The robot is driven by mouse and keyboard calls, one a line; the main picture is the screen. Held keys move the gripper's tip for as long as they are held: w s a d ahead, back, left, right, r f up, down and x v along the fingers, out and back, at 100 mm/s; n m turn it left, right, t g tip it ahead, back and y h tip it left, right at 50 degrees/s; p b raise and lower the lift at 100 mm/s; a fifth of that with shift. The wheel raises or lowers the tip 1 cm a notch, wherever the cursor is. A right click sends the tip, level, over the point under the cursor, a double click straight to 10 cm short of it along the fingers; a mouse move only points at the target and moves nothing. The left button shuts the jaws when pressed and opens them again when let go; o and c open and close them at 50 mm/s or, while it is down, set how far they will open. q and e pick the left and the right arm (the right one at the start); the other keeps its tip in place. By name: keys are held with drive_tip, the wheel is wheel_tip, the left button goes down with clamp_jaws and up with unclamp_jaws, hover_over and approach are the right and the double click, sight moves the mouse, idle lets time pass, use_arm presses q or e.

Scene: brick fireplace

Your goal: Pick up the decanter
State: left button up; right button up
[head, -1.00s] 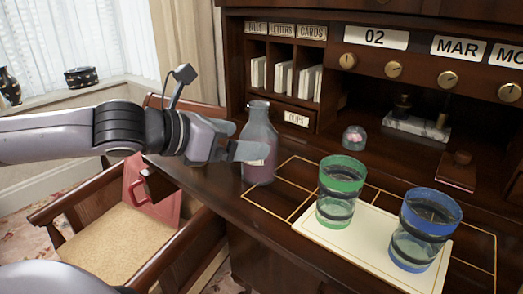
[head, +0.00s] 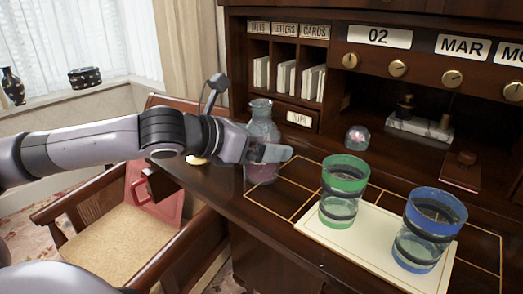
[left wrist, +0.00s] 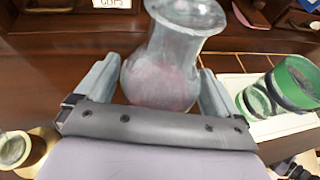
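The decanter (head: 262,124) is a clear glass vessel with a flared lip and dark reddish liquid low in it. It stands upright on the desk in the head view, and its neck and body fill the middle of the left wrist view (left wrist: 166,72). My left gripper (head: 270,152) is at the decanter's body. In the left wrist view its two fingers (left wrist: 158,88) are spread, one on each side of the decanter. Small gaps seem to show beside the glass. My right gripper is not in view.
A green-banded glass (head: 343,190) and a blue-banded glass (head: 428,228) stand on a cream tray (head: 343,245) right of the decanter. Desk pigeonholes (head: 290,70) rise behind. A chair (head: 125,225) with a red bag (head: 160,200) is at the lower left.

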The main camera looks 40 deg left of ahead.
use_arm(q)
drive_tip(key=c, duration=1)
drive_tip(key=shift+r, duration=0.1)
drive_tip(key=shift+c, duration=1.2)
drive_tip(key=shift+r, duration=0.1)
